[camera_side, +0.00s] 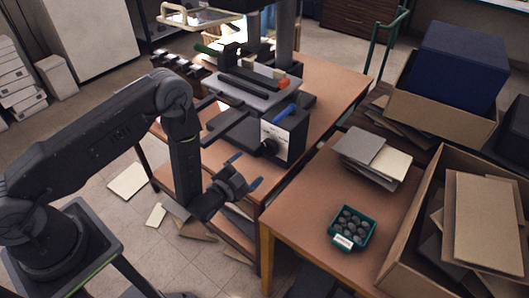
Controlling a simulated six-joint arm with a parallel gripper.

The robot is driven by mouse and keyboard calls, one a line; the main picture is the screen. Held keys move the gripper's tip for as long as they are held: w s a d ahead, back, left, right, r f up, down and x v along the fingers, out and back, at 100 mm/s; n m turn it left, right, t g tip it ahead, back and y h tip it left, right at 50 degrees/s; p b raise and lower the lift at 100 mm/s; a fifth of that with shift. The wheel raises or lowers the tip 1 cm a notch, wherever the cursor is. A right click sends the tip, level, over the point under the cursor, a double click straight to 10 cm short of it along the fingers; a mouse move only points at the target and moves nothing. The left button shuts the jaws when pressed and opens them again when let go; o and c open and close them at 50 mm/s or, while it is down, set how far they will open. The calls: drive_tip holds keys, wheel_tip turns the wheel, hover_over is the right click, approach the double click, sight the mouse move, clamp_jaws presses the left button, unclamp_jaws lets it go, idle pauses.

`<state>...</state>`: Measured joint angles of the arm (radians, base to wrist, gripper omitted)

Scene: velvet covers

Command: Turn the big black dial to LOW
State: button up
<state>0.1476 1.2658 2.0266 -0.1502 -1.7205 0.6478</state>
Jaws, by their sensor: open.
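The big black dial (268,147) sits low on the pale front panel (281,134) of the press-like machine on the wooden table. Its markings are too small to read, so I cannot tell its setting. My gripper (246,171) is open and empty, with its two blue-tipped fingers spread. It is in front of the table edge, to the lower left of the dial, and appears apart from it.
A blue-handled lever (285,113) sticks out above the dial. A green tray of dark round pieces (373,225) and stacked boards (374,157) lie on the right table. Open cardboard boxes (405,232) stand further right. Loose sheets lie on the floor.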

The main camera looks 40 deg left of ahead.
sight(268, 149)
drive_tip(key=w, duration=1)
drive_tip(key=c, duration=0.9)
drive_tip(key=shift+n, duration=0.7)
drive_tip(key=shift+c, duration=0.2)
drive_tip(key=o, duration=0.9)
drive_tip(key=shift+o, duration=0.2)
drive_tip(key=shift+s, duration=0.15)
drive_tip(key=s, duration=1.3)
drive_tip(key=shift+s, duration=0.35)
